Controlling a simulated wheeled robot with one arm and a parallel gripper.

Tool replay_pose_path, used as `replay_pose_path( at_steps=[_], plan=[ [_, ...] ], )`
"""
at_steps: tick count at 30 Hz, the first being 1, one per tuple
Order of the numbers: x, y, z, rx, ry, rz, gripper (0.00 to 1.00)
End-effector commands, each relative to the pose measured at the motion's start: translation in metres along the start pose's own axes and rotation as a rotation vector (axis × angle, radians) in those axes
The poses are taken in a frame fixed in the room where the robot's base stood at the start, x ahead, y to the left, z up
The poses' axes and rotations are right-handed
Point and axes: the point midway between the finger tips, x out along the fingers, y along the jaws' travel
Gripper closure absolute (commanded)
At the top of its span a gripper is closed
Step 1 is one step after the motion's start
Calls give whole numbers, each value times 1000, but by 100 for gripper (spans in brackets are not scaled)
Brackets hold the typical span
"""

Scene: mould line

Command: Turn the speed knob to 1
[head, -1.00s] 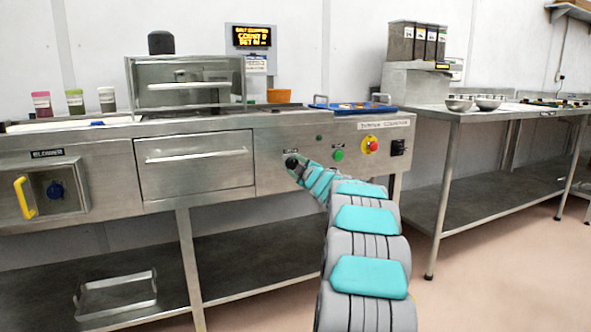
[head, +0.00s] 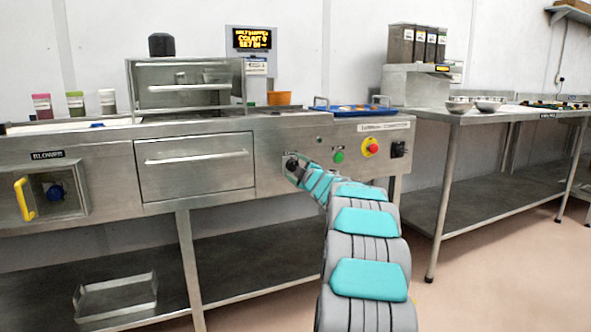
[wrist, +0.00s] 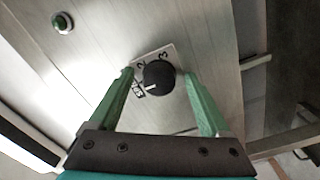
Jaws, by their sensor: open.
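The speed knob (wrist: 159,76) is a round black knob on a pale plate on the steel panel, seen in the wrist view. A short white mark on it points to the left and slightly down. A 2 and a 3 are readable above it on the plate; the print at its left is too small to read surely. My gripper (wrist: 158,72) is open, with one green finger on each side of the knob. I cannot tell whether the fingers touch it. In the head view, my gripper (head: 299,170) is at the panel and partly hides the knob (head: 291,163).
A green button (head: 339,157), a red and yellow emergency stop (head: 371,147) and a black switch (head: 398,149) sit right of the knob. A drawer (head: 195,168) is to its left.

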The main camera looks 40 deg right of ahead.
Motion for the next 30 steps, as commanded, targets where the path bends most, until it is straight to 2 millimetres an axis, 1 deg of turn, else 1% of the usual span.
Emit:
replay_pose_path(
  at_steps=[5,11,15,21,25,30],
  plan=[
    [-7,1,0,1,-1,1,19],
    [-31,0,0,1,-2,0,19],
    [-51,0,0,1,-1,0,19],
    [-71,0,0,1,0,0,19],
    [-77,-1,1,1,-1,-1,19],
    [-78,-1,0,0,0,-1,19]
  ],
)
